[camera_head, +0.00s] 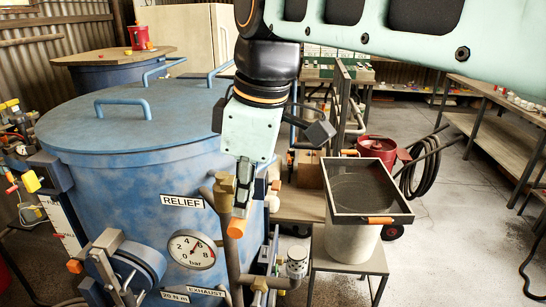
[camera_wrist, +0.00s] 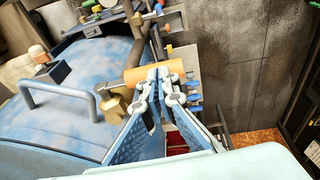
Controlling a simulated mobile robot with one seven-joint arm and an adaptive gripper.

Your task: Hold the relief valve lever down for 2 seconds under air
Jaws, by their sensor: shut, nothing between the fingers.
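The relief valve is a brass fitting (camera_head: 224,187) on the right side of the blue pot (camera_head: 125,185), beside the RELIEF label (camera_head: 183,202). Its lever has an orange grip (camera_head: 237,228), which points down and toward the camera in the head view. In the wrist view the orange grip (camera_wrist: 150,72) lies at the fingertips, with the brass body (camera_wrist: 114,106) left of it. My gripper (camera_head: 242,195) is shut and empty, its tips over the lever; they also show in the wrist view (camera_wrist: 163,76). I cannot tell whether they touch. The pressure gauge (camera_head: 192,249) has a red needle.
A dark tray (camera_head: 369,188) stands on a light drum to the right. Brass and grey pipework (camera_head: 270,283) is close below the gripper. A clamp (camera_head: 118,270) juts from the pot's front. The floor at right (camera_head: 455,240) is open, before a bench (camera_head: 510,150).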

